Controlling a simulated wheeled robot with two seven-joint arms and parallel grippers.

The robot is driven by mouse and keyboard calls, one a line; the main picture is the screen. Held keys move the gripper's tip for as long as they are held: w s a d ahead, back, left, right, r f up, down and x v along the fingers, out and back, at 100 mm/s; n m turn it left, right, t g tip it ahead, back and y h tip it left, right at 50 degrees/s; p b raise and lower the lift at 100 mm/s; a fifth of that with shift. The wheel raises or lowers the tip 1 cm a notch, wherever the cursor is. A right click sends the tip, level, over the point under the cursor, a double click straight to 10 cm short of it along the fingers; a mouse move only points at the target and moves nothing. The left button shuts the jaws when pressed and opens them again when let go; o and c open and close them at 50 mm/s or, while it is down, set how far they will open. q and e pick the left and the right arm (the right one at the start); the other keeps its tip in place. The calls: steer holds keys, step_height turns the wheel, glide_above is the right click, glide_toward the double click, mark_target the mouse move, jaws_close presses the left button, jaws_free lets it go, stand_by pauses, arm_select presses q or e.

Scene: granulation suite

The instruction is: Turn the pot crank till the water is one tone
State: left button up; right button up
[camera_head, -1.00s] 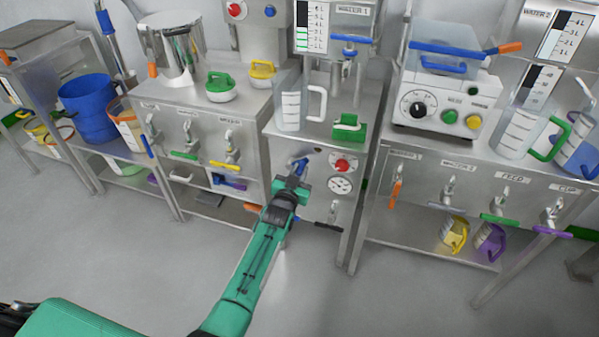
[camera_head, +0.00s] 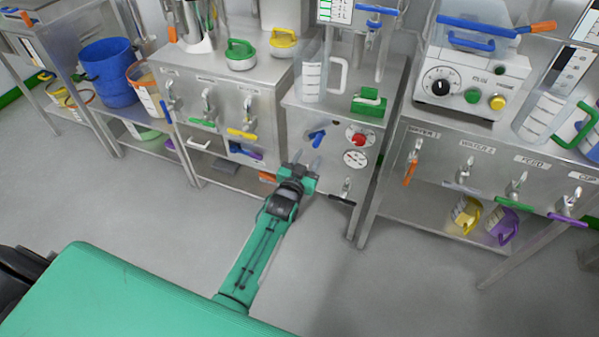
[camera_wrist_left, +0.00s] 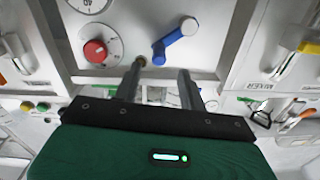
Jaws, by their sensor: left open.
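The steel pot (camera_head: 191,22) stands at the top left on the steel cabinet, cut off by the picture's top edge. An orange grip (camera_head: 172,34) shows on its left side. Its inside and the water are not visible. My left gripper (camera_head: 306,161) is open and empty in front of the middle cabinet, well below and right of the pot. The cabinet's blue lever (camera_head: 317,138) is just above the fingertips, apart from them. In the left wrist view, the two fingers of my gripper (camera_wrist_left: 160,72) are spread and the blue lever (camera_wrist_left: 174,43) lies beyond them. My right gripper is not in view.
A red knob (camera_head: 359,140) and a dial (camera_head: 355,158) are beside the blue lever. A clear jug (camera_head: 314,78) and a green-handled block (camera_head: 369,103) stand on the cabinet top. Taps line the left cabinet front. The floor (camera_head: 150,215) in front is clear.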

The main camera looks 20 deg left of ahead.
arm_select(q)
steer(key=s, duration=0.6)
steer(key=shift+s+p, duration=0.3)
steer(key=shift+s, duration=0.1)
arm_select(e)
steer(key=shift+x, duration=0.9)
arm_select(q)
steer(key=shift+a, duration=0.1)
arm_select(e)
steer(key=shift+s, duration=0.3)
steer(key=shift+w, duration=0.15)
